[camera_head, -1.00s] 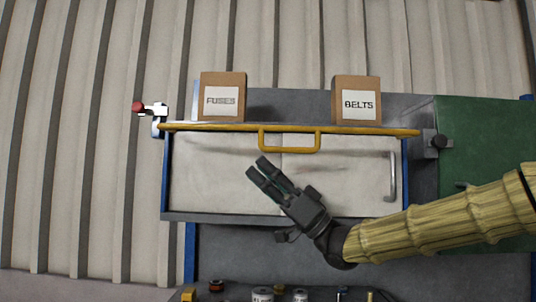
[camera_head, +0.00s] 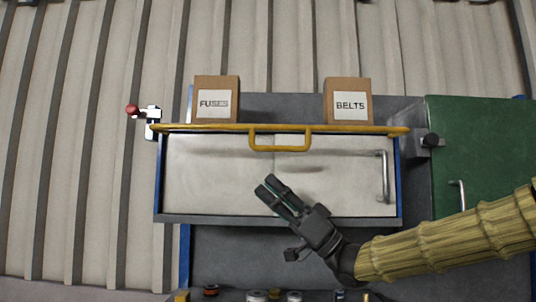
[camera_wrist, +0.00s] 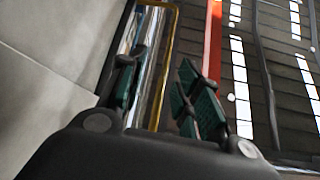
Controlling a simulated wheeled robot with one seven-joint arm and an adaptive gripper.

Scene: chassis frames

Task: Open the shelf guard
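The shelf guard is a yellow bar (camera_head: 350,130) across the front of the shelf, with a yellow loop handle (camera_head: 280,147) hanging at its middle. A latch with a red knob (camera_head: 132,111) is at its left end, and a bracket with a dark knob (camera_head: 431,141) is at its right end. My gripper (camera_head: 268,186) is below the loop handle, apart from it, with its two fingers spread and nothing between them. In the wrist view the open fingers (camera_wrist: 158,88) also show, with a yellow bar (camera_wrist: 165,70) beyond them.
Two cardboard boxes, FUSES (camera_head: 216,98) and BELTS (camera_head: 348,100), stand on the shelf behind the bar. A pale panel with a metal handle (camera_head: 385,178) is below. A green door (camera_head: 475,150) is at the right. Small items line the bottom edge.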

